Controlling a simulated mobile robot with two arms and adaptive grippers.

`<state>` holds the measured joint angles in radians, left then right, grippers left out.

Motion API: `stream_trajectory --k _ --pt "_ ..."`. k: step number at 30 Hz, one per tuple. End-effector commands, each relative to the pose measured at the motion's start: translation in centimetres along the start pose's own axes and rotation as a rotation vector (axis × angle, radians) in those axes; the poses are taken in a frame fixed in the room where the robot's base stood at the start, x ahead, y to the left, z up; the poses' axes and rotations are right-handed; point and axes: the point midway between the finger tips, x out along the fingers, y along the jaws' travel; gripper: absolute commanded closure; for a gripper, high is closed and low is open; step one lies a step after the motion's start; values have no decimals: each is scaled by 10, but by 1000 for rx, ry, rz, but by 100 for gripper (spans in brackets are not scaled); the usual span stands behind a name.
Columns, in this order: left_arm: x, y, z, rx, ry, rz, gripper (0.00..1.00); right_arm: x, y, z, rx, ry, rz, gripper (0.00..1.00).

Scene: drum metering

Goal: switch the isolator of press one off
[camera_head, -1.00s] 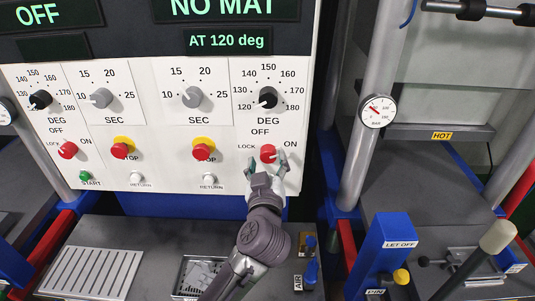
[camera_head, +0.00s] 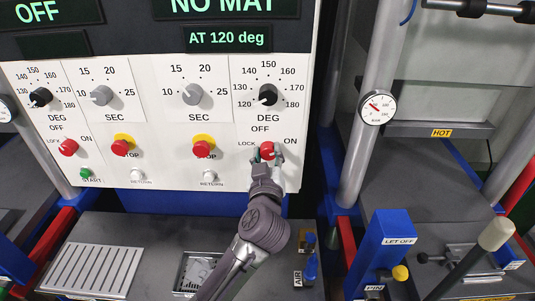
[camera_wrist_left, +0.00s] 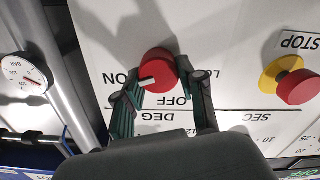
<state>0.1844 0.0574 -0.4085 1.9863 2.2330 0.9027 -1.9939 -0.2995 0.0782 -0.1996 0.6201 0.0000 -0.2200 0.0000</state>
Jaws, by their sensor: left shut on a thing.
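The red isolator knob (camera_head: 267,150) sits on the right part of the white panel, with LOCK, OFF and ON printed around it. My left gripper (camera_head: 267,160) is shut on this knob from below. In the left wrist view the red knob (camera_wrist_left: 157,66) is between the two fingers of my left gripper (camera_wrist_left: 163,84). A white mark on the knob shows at its lower left there, on the side of the upside-down ON label. A second red isolator knob (camera_head: 68,148) is on the left part of the panel, under the OFF display. My right gripper is not in view.
Red stop buttons on yellow collars (camera_head: 203,149) (camera_head: 122,147) and a green START button (camera_head: 85,173) sit left of the gripper. A black DEG dial (camera_head: 267,96) is just above. A blue LET OFF post (camera_head: 392,245) stands at lower right.

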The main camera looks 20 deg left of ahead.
Motion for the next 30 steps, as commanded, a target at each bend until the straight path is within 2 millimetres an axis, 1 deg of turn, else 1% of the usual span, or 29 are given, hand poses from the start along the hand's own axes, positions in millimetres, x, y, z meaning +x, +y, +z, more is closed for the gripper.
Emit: stream_trajectory --k 5,11,21,30 --pt "0 0 -1 -30 -2 -2 95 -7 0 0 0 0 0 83" --pt "0 0 -3 -133 -3 -1 95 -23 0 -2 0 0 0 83" --pt "-1 -1 -3 -435 -5 -2 95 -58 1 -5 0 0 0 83" --pt "0 -2 0 -720 -3 -3 95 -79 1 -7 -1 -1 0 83"
